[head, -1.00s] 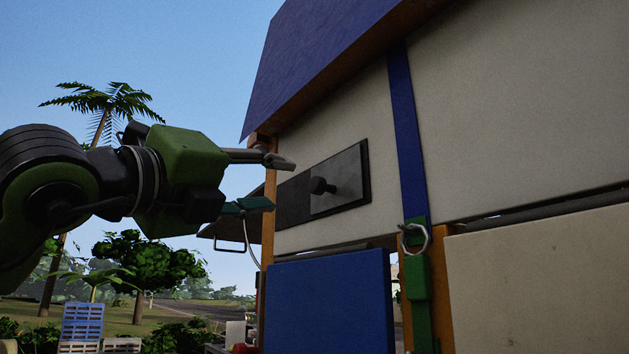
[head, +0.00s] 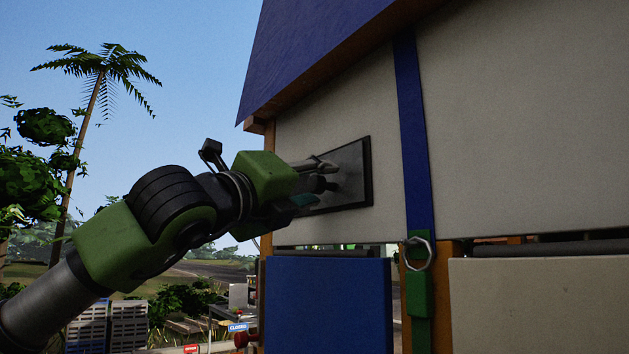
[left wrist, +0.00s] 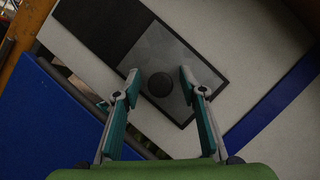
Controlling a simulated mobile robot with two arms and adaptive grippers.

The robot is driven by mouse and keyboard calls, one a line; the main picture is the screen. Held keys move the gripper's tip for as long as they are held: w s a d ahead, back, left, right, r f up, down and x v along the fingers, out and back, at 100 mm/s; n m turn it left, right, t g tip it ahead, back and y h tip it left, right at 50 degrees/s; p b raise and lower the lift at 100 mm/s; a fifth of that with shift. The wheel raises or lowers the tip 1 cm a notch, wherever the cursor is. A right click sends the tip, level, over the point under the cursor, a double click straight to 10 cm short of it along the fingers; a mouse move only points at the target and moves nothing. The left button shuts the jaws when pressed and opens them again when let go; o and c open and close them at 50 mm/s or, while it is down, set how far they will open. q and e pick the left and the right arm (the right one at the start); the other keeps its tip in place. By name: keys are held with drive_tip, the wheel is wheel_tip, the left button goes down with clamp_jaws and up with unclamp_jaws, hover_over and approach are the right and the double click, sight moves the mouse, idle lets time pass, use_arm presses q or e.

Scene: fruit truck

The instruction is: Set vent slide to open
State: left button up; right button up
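The vent slide is a grey plate (head: 350,170) with a dark round knob (head: 318,184), set in a dark frame (head: 369,172) on the truck's pale side wall. In the left wrist view the plate (left wrist: 165,50) covers the lower right part of the frame, and the upper left part is dark (left wrist: 95,25). My left gripper (head: 312,182) is at the knob. In the left wrist view its fingers (left wrist: 163,88) are open on either side of the knob (left wrist: 160,84), with gaps showing. My right gripper is not in view.
A blue overhang (head: 310,50) juts out above the vent. A blue panel (head: 328,300) is below it, and a blue strap with a metal ring (head: 418,253) hangs to the right. Crates (head: 128,325) and signs stand low at the left.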

use_arm(q)
clamp_jaws()
drive_tip(key=shift+w+a+b, duration=0.2)
drive_tip(key=shift+b, duration=0.3)
drive_tip(key=w+a, duration=0.1)
drive_tip(key=w, duration=0.1)
drive_tip(key=w+a, duration=0.2)
drive_tip(key=w, duration=0.1)
drive_tip(key=w+a, duration=0.2)
drive_tip(key=shift+w+a+r+b, duration=0.25)
drive_tip(key=shift+r+b, duration=0.1)
drive_tip(key=w+a, duration=0.2)
drive_tip(key=w, duration=0.1)
drive_tip(key=shift+f, duration=0.15)
drive_tip(key=shift+c, duration=1)
unclamp_jaws()
drive_tip(key=shift+a, duration=0.15)
drive_tip(key=shift+o, duration=1)
drive_tip(key=shift+w+a+f, duration=0.15)
drive_tip(key=shift+w+f, duration=0.05)
drive_tip(key=shift+w, duration=0.05)
drive_tip(key=v, duration=1.2)
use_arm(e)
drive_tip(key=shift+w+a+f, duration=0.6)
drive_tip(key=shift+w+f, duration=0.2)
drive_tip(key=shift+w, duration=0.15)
